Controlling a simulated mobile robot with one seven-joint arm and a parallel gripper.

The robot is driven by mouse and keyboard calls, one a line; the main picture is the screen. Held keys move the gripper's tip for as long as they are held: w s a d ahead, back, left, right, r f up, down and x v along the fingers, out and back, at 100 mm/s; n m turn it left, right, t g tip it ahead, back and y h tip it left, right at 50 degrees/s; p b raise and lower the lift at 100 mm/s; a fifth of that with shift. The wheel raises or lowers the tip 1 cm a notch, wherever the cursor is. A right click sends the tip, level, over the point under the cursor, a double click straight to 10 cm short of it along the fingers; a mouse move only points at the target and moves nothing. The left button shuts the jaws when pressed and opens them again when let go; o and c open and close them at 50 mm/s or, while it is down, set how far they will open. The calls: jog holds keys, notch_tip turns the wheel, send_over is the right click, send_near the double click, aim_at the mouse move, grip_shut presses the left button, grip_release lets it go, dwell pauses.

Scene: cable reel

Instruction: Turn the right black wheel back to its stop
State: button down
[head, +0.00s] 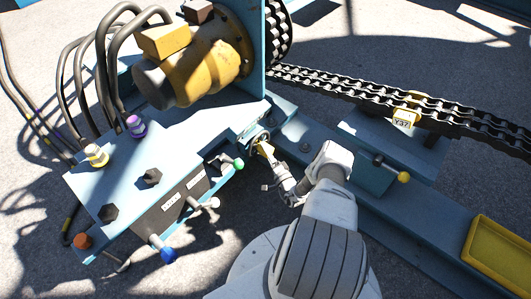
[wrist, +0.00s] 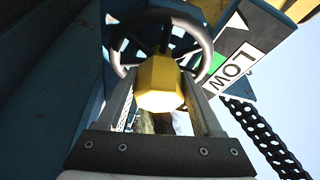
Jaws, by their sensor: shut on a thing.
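A dark spoked handwheel (head: 258,137) with a grey-lit rim stands by the blue frame at the middle of the head view. Its rim and spokes also show at the top of the wrist view (wrist: 206,42). A yellow six-sided knob (wrist: 160,82) is in front of the wheel, between the fingers of my gripper (wrist: 157,92). My gripper (head: 268,156) is shut on this knob. The knob hides part of the hub and lower rim, so I cannot tell how it joins the wheel. In the head view it is a small yellow patch (head: 264,147) at my fingertips.
A LOW plate (wrist: 236,60) with a green patch is right of the wheel. A lever with a green ball (head: 239,163) is close left of my gripper. A yellow-knobbed lever (head: 403,177) and a yellow tray (head: 498,254) are right. Black six-sided knobs (head: 152,176) sit on the left panel.

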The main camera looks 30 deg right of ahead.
aim_at(262, 137)
jog(key=shift+n+t, duration=0.4)
jog(key=shift+n, duration=0.7)
jog(key=shift+d, duration=0.1)
jog(key=shift+c, duration=0.2)
grip_release()
notch_tip(262, 137, up, 4)
jog(key=p, duration=0.2)
jog(key=shift+w+r+p, duration=0.1)
jog(key=shift+r+p, duration=0.1)
jog(key=shift+p, duration=0.15)
jog(key=s+d+r+p, duration=0.4)
jog(key=s+d+r, duration=0.2)
jog(key=s, duration=0.3)
jog(key=shift+s+d+r, duration=0.3)
jog(key=shift+d, duration=0.1)
